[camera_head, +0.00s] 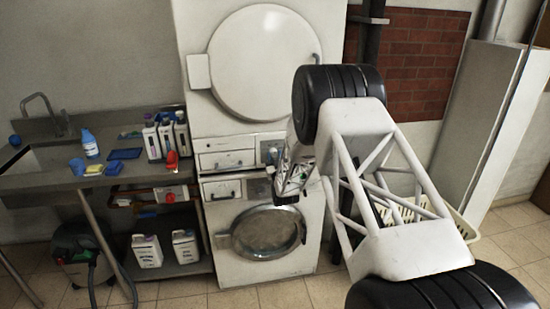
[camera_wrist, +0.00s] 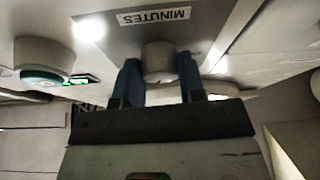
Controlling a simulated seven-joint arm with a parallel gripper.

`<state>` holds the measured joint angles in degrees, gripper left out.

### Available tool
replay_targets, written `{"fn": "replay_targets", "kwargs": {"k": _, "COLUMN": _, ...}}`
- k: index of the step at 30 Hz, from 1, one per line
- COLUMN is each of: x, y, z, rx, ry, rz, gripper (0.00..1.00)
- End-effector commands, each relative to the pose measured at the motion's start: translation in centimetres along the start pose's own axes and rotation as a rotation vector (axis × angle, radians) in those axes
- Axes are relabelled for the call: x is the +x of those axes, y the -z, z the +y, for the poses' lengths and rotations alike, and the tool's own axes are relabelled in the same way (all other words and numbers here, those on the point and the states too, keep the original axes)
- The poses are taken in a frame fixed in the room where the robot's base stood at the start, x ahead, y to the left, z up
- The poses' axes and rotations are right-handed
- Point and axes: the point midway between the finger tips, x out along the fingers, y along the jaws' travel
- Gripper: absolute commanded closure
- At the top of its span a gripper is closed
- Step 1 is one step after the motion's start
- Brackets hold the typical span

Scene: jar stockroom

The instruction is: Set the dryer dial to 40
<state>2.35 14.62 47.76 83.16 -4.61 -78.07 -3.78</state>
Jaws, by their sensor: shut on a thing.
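The white dryer (camera_head: 262,60) with a big round door stands on top of the washer (camera_head: 265,262). In the wrist view the dial (camera_wrist: 160,52), a pale round knob, sits on a grey panel beside an upside-down label reading MINUTES (camera_wrist: 155,15). My gripper (camera_wrist: 159,78) is shut on the dial, with one blue finger on each side of it. In the head view my gripper (camera_head: 274,172) is at the control strip between the two machines, where the arm partly covers the panel. No dial numbers or pointer can be read.
Another round knob (camera_wrist: 44,58) with a green-lit display beside it is left of the dial in the wrist view. A counter (camera_head: 60,178) with bottles and a sink is at left. A white basket (camera_head: 405,212) is behind my arm.

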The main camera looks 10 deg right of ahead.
Motion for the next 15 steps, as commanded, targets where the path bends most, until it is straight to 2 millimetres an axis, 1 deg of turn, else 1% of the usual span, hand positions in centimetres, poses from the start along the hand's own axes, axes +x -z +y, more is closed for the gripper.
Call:
{"fn": "replay_targets", "kwargs": {"k": 6, "x": -0.02, "y": -0.05, "z": -0.03, "rx": 0.076, "ry": -0.032, "rz": -0.001, "gripper": 0.87}}
{"fn": "replay_targets", "kwargs": {"k": 15, "x": -0.03, "y": -0.06, "z": -0.05, "rx": 0.099, "ry": -0.042, "rz": -0.002, "gripper": 0.87}}
